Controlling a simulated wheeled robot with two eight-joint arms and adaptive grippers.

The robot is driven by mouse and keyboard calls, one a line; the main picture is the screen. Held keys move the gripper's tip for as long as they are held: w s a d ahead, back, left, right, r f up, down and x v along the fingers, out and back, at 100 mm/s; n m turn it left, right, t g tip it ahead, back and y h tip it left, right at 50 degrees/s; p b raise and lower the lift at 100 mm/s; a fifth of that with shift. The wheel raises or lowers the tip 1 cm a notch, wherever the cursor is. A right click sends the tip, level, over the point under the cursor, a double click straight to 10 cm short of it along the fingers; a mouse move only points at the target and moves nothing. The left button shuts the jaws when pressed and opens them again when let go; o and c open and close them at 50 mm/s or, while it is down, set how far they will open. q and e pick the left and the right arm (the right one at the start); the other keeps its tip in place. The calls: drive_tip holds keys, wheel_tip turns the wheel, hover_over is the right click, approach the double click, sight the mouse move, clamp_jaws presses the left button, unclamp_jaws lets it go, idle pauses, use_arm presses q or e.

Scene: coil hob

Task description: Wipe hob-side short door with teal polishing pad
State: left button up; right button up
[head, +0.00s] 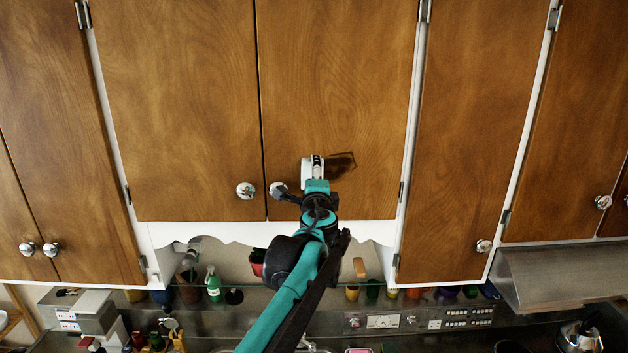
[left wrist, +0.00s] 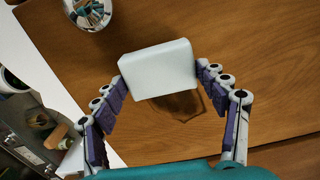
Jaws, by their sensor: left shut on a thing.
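The short door (head: 345,95) is the right one of the middle wooden pair, on the hood's side; its grain fills much of the left wrist view (left wrist: 255,45). My left gripper (head: 313,172) is raised in front of its lower part, right of its round knob (head: 278,189). In the left wrist view, the gripper's fingers (left wrist: 160,88) are shut on a pale, faintly teal block, the polishing pad (left wrist: 158,68). A dark patch (head: 343,164) shows on the door beside the gripper; I cannot tell whether it is shadow or a mark. Whether the pad touches the door is unclear.
The left short door (head: 180,110) has its own knob (head: 246,191). Taller doors flank the pair. A metal hood (head: 560,275) is at the right. Bottles and jars, including a green bottle (head: 213,284), stand on the shelf below.

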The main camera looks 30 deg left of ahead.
use_arm(q)
drive_tip(key=shift+w+a, duration=0.3)
drive_tip(key=shift+w, duration=0.15)
